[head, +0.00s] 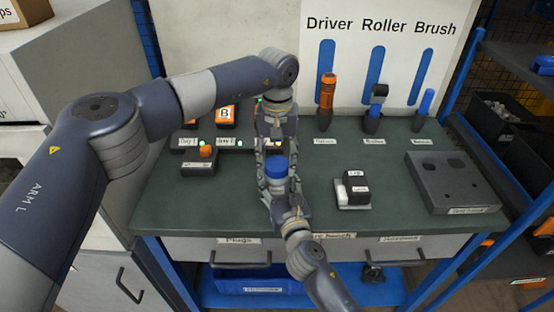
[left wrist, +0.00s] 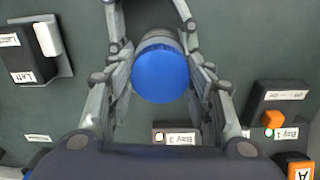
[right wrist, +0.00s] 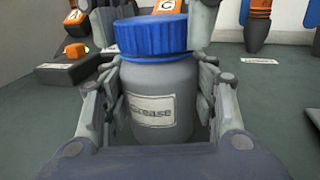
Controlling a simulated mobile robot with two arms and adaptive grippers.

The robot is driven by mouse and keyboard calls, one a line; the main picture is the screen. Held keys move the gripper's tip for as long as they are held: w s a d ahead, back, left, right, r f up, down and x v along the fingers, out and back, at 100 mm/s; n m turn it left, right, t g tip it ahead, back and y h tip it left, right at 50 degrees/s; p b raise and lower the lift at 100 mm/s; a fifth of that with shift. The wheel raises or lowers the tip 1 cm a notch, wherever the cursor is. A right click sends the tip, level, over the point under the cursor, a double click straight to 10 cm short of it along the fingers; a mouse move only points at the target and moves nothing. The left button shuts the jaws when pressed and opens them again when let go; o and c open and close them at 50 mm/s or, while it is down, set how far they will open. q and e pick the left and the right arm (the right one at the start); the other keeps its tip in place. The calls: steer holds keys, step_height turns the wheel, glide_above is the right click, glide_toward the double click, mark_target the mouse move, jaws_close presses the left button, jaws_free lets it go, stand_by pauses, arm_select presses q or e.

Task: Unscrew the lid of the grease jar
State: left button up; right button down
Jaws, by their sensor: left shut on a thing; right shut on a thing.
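The grease jar (right wrist: 160,105) is a grey jar labelled "Grease". It stands upright, with its blue ribbed lid (right wrist: 152,35) seated on top. The lid also shows in the head view (head: 276,167) and from above in the left wrist view (left wrist: 160,74). My right gripper (head: 284,192) is shut on the jar body, one finger on each side in the right wrist view. My left gripper (head: 271,148) comes from the far side and is shut on the lid, its fingers flanking it. The fingers partly hide the jar in the head view.
On the green bench (head: 225,200) a small block with a black and a white part (head: 353,190) stands to the right, and a grey fixture (head: 458,182) farther right. Driver (head: 327,95), roller and brush stand behind. Orange-marked bays (head: 226,116) lie at the back left.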

arm_select(q)
steer(key=n, duration=1.4)
steer(key=shift+n, duration=0.3)
steer(key=n, duration=1.2)
steer(key=shift+r+n, duration=0.1)
steer(key=shift+n, duration=0.3)
steer(key=n, duration=0.4)
steer(key=shift+n, duration=0.4)
steer(key=n, duration=1.2)
steer(key=shift+n, duration=0.4)
steer(key=n, duration=0.5)
steer(key=shift+n, duration=0.3)
